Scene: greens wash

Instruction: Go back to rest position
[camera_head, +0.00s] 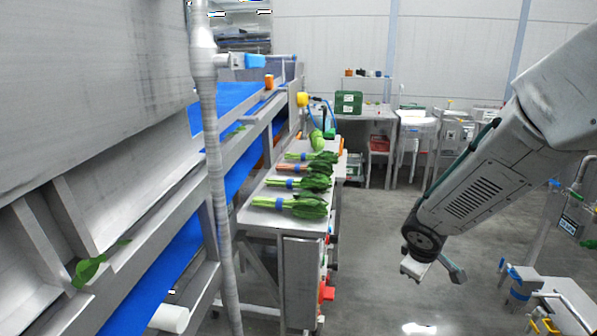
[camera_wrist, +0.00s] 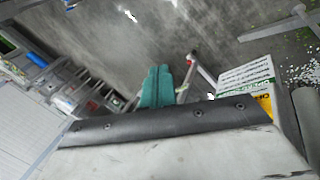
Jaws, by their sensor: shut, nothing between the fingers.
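My arm comes in from the right of the head view and slants down to the left. My gripper (camera_head: 455,270) is at its lower end, above the open floor and right of the bench with the greens, apart from it. In the wrist view my gripper (camera_wrist: 158,72) shows as teal fingers pressed together, with nothing between them. The floor lies beyond the fingertips, and nothing touches them.
Several leafy bunches with blue bands (camera_head: 303,206) lie on the metal bench (camera_head: 258,218). A blue conveyor (camera_head: 234,178) runs along the left. A green crate (camera_head: 348,102) stands on a back table. Blue-handled equipment (camera_head: 520,285) is at lower right. The middle floor (camera_head: 375,230) is clear.

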